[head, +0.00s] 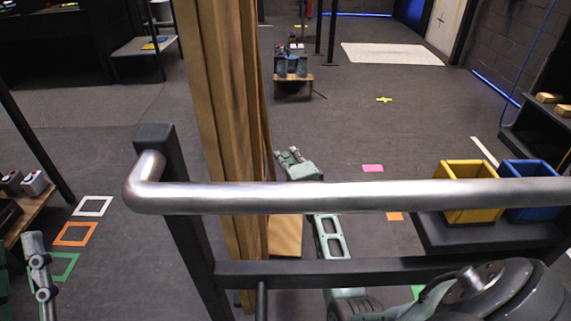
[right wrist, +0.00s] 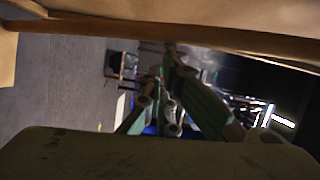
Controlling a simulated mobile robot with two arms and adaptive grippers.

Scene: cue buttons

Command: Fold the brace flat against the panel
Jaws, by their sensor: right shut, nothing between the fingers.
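A tall wooden panel (head: 215,90) stands upright, seen almost edge-on, behind a metal rail in the head view. A small plywood piece (head: 285,236) shows low at its right side; I cannot tell whether it is the brace. My right gripper (head: 294,160) is shut and empty, just right of the panel's edge, partly hidden by the rail. In the right wrist view its fingers (right wrist: 172,62) reach up near a wooden edge (right wrist: 130,27); contact is unclear. My left gripper (head: 38,262) shows at the lower left, cut off, its jaw state unclear.
A silver rail (head: 350,196) crosses the head view in front. A yellow bin (head: 468,190) and a blue bin (head: 528,190) stand at right. Coloured squares mark the floor at left (head: 75,233). Open floor (head: 400,130) lies beyond.

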